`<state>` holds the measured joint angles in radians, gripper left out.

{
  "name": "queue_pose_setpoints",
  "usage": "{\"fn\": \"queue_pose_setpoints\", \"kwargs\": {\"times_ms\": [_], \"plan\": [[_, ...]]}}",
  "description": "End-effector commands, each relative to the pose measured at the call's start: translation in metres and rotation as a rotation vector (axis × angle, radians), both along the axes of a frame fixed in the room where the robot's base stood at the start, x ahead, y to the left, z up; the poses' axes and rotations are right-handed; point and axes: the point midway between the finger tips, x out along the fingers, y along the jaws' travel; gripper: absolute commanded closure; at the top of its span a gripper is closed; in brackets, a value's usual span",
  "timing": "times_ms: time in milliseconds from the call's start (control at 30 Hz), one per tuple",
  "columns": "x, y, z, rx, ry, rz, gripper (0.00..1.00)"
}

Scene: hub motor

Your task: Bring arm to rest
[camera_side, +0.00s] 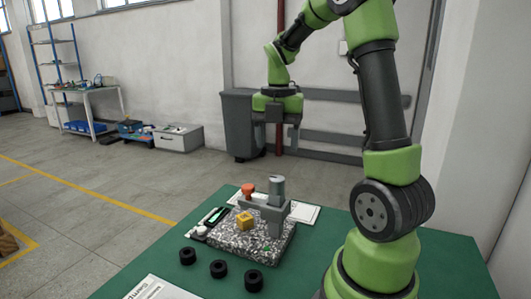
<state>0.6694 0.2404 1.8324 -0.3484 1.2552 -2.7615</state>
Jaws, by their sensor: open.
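My gripper (277,128) hangs at the end of my green and black arm, pointing down. It is open and empty, its two fingers apart. It is in the air above the far part of the green table (325,262), clear of everything on it. Below it stands a grey bracket (266,207) with a grey cylinder (277,187) at its top, on a speckled block (240,240).
An orange part (248,190) and a yellow block (244,221) are at the speckled block. Several black rings, including one ring (253,280), lie in front. A printed sheet (160,289) lies at the front edge. A dark bin (239,125) stands behind.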

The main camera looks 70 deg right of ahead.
Motion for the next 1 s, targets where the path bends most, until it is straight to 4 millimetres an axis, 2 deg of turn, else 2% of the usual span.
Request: {"fn": "queue_pose_setpoints", "kwargs": {"times_ms": [167,333,467,667,800,1000], "plan": [[0.0,0.003,0.002,-0.003,-0.007,-0.02,0.37],[0.003,0.03,0.017,-0.014,-0.078,-0.225,0.37],[0.001,0.065,0.033,0.013,-0.174,-0.513,0.37],[-0.013,0.116,0.051,0.148,-0.303,-0.979,0.37],[-0.029,0.147,0.058,0.304,-0.346,-1.301,0.37],[-0.054,0.18,0.061,0.564,-0.307,-1.714,0.37]]}}
